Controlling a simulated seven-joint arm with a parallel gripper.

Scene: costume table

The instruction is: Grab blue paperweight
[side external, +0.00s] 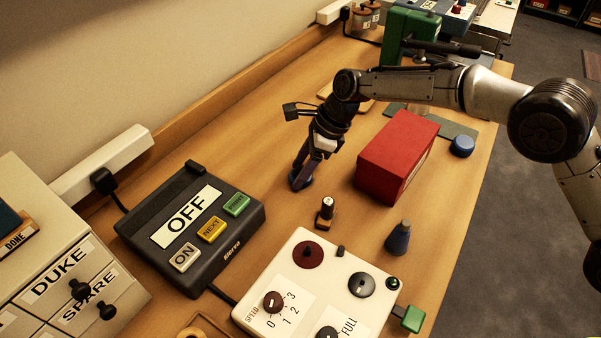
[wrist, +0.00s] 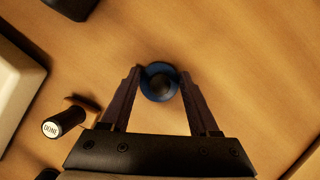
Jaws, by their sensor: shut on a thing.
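The blue paperweight (wrist: 147,88) is a round blue piece with a dark knob on top. It sits between the fingertips of my gripper (wrist: 161,80) in the wrist view, and the fingers are shut on its sides. In the side external view my gripper (side external: 300,178) points down at the wooden table, left of the red box. Only a bit of the blue paperweight (side external: 307,183) shows there, low at the fingertips and at about table level. I cannot tell whether it touches the table.
A red box (side external: 393,157) stands just right of my gripper. A black OFF panel (side external: 150,233) and a white control box (side external: 325,262) are nearer the camera.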

